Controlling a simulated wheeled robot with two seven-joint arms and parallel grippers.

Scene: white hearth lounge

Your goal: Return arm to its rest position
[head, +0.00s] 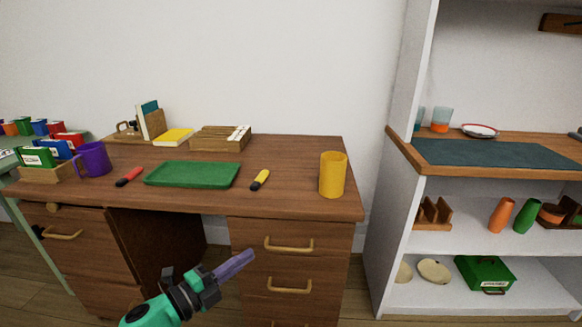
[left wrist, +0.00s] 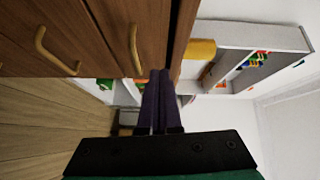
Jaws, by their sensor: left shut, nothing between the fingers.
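My left gripper (head: 236,264) reaches in from the bottom of the head view, in front of the desk's drawers and below the desktop. Its purple fingers are closed together with nothing between them. In the left wrist view the shut fingers (left wrist: 158,100) point toward the desk's edge and the shelf beyond. My right gripper is not in view.
The wooden desk (head: 290,150) holds a green tray (head: 192,174), a red marker (head: 129,176), a yellow marker (head: 260,180), a yellow cup (head: 333,175) and a purple mug (head: 93,159). Drawer handles (head: 289,245) stick out near my gripper. A white shelf unit (head: 396,220) stands right.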

